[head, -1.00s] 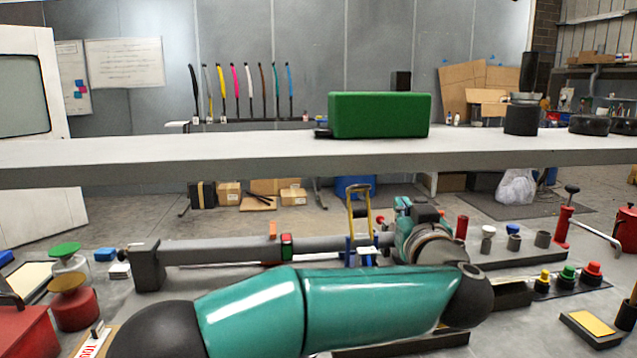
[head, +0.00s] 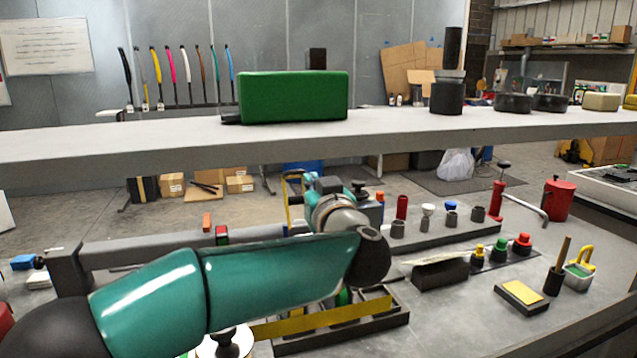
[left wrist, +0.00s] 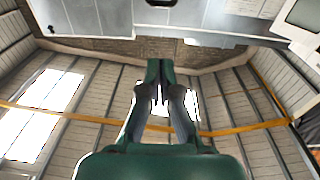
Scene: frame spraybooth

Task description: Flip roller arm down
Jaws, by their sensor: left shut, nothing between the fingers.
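An upright yellow frame (head: 286,199), possibly the roller arm, stands behind my left arm at the end of a long grey bar (head: 150,246). My wrist stands just right of it and hides its lower part. I cannot tell whether the frame and my gripper touch. My left gripper (left wrist: 160,72) is shut and empty in the left wrist view, pointing toward the wall and ceiling. In the head view its fingers are hard to make out behind the wrist. No roller arm shows in the left wrist view. My right gripper is not in view.
A grey shelf (head: 400,136) crosses above the bench, with a green box (head: 293,97) on it. Red, yellow and green knobs (head: 500,250) stand right of my arm. A yellow strip (head: 330,317) lies below it. Bare bench (head: 440,320) shows at front right.

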